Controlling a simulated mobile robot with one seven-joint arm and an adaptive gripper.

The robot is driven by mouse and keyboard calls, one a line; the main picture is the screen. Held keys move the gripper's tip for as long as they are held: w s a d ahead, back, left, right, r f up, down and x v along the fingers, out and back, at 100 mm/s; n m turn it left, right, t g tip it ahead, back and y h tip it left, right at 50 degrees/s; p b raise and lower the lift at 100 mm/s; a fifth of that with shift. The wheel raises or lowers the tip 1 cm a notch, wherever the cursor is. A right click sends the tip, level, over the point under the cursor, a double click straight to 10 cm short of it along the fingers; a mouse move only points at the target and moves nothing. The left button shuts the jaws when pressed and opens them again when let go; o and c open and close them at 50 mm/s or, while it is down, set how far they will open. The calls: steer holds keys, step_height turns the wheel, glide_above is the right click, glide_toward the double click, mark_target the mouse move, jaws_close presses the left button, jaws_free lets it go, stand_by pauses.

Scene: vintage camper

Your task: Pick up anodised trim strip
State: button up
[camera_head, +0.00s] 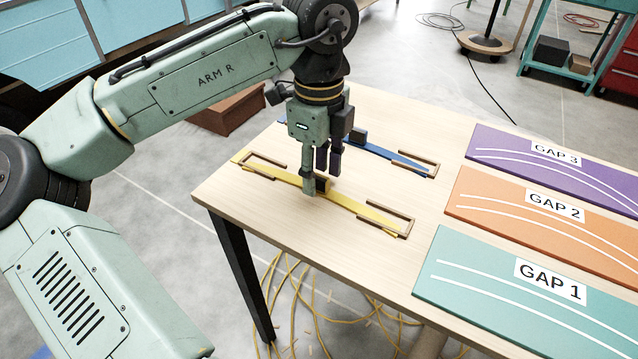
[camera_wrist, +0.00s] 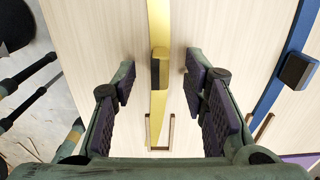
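A long thin yellow strip (camera_head: 350,203) lies on the table with a small dark block (camera_wrist: 159,68) at its middle. Brown U-shaped brackets sit around its ends. A similar blue strip (camera_head: 385,153) with a dark block (camera_head: 358,135) lies behind it. The frames do not show which strip is called anodised. My gripper (camera_head: 322,182) points down over the middle of the yellow strip. In the wrist view its fingers are open, one on each side of the yellow strip's block, with visible gaps. Fingertip height relative to the block is hard to judge.
Three panels lie on the table's right side: teal GAP 1 (camera_head: 480,290), orange GAP 2 (camera_head: 500,215) and purple GAP 3 (camera_head: 500,149). The pale wooden table (camera_head: 270,215) is bare around the strips. A yellow cable (camera_head: 300,300) lies coiled on the floor.

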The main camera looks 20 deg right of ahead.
steer(key=shift+f, duration=0.95)
jaws_close()
